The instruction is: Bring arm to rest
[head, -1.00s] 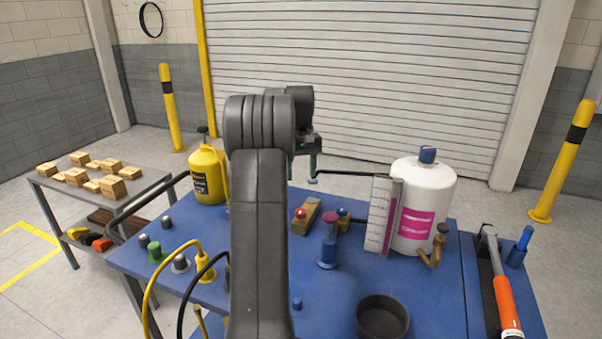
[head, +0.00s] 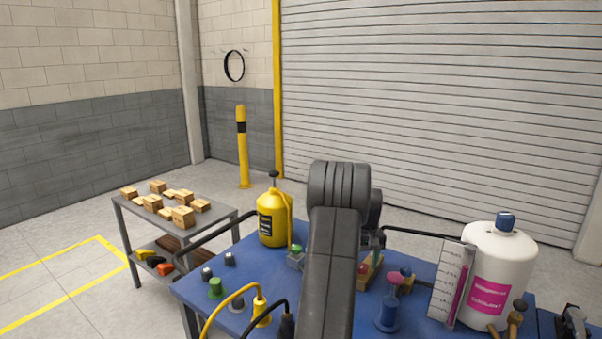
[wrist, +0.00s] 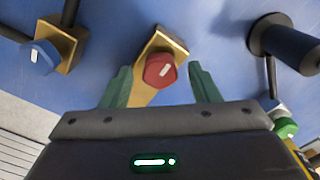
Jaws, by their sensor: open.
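My arm (head: 331,270) rises from the bottom of the head view, bent at the dark ribbed elbow, over the blue table (head: 243,262). My gripper is mostly hidden behind the arm there. In the wrist view my gripper (wrist: 162,84) shows two green fingers spread apart, with nothing held between them.
A white jug (head: 497,268) and a marked gauge panel (head: 451,282) stand right of the arm. A yellow bottle (head: 272,219) and a green-capped fitting (head: 296,251) stand left. A black handrail (head: 208,240) edges the table. A side cart (head: 220,211) holds wooden blocks.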

